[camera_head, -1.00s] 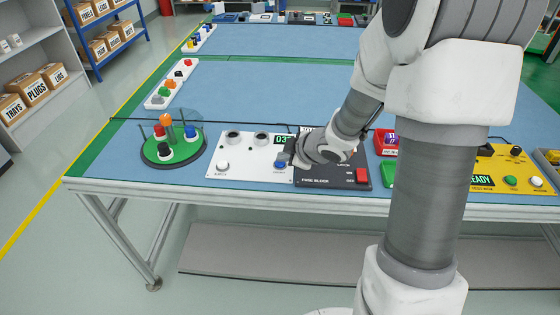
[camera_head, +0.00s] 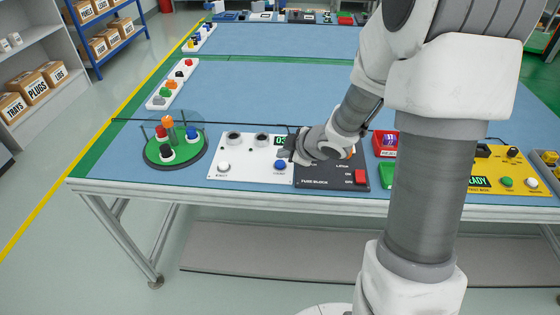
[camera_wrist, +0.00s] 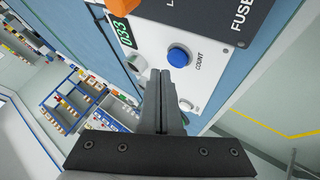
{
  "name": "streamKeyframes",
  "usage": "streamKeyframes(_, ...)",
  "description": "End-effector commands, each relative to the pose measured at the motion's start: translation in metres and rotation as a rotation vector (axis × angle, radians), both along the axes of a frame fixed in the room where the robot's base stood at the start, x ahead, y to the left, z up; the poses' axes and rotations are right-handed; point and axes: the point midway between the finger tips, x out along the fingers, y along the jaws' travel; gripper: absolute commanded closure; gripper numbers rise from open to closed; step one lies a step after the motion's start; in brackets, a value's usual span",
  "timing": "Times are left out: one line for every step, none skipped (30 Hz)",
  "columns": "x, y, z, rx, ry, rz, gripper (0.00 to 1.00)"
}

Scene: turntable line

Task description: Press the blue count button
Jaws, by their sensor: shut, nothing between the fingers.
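The blue count button (camera_head: 281,165) is a round cap on a white panel (camera_head: 254,173). In the wrist view the blue button (camera_wrist: 178,57) shows clearly, with the word COUNT beside it. My gripper (camera_head: 287,153) is over the right part of the white panel, just beyond the button in the head view. In the wrist view the shut, empty fingers (camera_wrist: 161,75) end just below and left of the button in the picture. I cannot tell the height gap. A green display (camera_wrist: 123,32) appears to read 033; my gripper partly hides it in the head view.
A white button (camera_head: 223,167) and two dark round parts sit on the same panel. A dark fuse block panel (camera_head: 325,182) with a red switch adjoins it on the right. A green turntable (camera_head: 180,156) with coloured pegs stands to the left.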

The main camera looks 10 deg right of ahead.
Motion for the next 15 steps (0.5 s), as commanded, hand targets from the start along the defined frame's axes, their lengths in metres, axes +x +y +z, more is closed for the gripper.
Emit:
streamKeyframes(0.0,0.0,0.005,0.0,0.0,0.0,1.0)
streamKeyframes(0.0,0.0,0.008,0.0,0.0,0.0,1.0)
streamKeyframes(0.0,0.0,0.012,0.0,0.0,0.0,1.0)
streamKeyframes(0.0,0.0,0.015,0.0,0.0,0.0,1.0)
streamKeyframes(0.0,0.0,0.018,0.0,0.0,0.0,1.0)
streamKeyframes(0.0,0.0,0.023,0.0,0.0,0.0,1.0)
streamKeyframes(0.0,0.0,0.026,0.0,0.0,0.0,1.0)
streamKeyframes(0.0,0.0,0.029,0.0,0.0,0.0,1.0)
streamKeyframes(0.0,0.0,0.032,0.0,0.0,0.0,1.0)
streamKeyframes(0.0,0.0,0.035,0.0,0.0,0.0,1.0)
streamKeyframes(0.0,0.0,0.038,0.0,0.0,0.0,1.0)
streamKeyframes(0.0,0.0,0.042,0.0,0.0,0.0,1.0)
streamKeyframes(0.0,0.0,0.045,0.0,0.0,0.0,1.0)
streamKeyframes(0.0,0.0,0.047,0.0,0.0,0.0,1.0)
streamKeyframes(0.0,0.0,0.049,0.0,0.0,0.0,1.0)
